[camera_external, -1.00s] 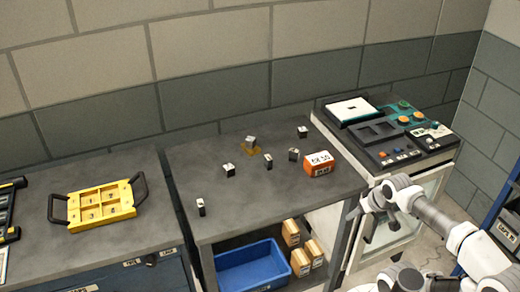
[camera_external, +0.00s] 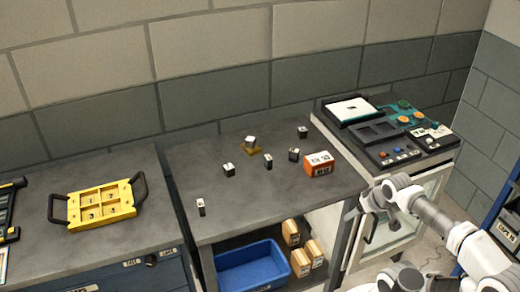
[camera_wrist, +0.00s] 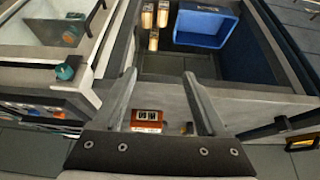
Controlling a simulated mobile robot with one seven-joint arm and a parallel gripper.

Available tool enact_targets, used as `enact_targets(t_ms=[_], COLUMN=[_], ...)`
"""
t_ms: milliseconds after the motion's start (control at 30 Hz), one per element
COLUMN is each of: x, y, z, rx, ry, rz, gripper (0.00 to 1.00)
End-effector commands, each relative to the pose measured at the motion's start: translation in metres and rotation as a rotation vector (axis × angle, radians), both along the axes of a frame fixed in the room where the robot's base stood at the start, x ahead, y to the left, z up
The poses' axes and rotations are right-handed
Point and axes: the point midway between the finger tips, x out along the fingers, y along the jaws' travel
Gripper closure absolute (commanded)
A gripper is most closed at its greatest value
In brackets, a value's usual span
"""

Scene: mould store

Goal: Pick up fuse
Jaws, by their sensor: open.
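Several small dark blocks with pale tops stand on the grey table; I cannot tell which is the fuse. One block (camera_external: 201,207) is near the front left, another (camera_external: 229,170) left of centre, another (camera_external: 268,161) in the middle. Others are at right (camera_external: 294,154) and at the back right (camera_external: 303,132). A pale-topped piece (camera_external: 250,142) sits on a yellow base at the back. My gripper (camera_external: 360,208) is off the table's right front corner, apart from all blocks. In the wrist view my gripper (camera_wrist: 160,75) is open, with nothing between its fingers.
An orange labelled box (camera_external: 319,164) stands at the table's right; it also shows in the wrist view (camera_wrist: 147,116). A blue bin (camera_external: 252,268) and tan boxes (camera_external: 300,262) are on the shelf below. A control-panel machine (camera_external: 390,135) stands right, a yellow tray (camera_external: 100,203) left.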

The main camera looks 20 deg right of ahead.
Motion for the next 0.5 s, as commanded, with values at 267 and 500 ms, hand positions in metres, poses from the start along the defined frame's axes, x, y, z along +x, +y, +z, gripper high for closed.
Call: enact_targets(t_ms=[267, 500], x=[0.0, 0.025], y=[0.0, 0.013], z=[0.0, 0.039], rx=[0.0, -0.039], ry=[0.0, 0.03], rz=[0.0, 0.098], gripper=[0.2, 0.2])
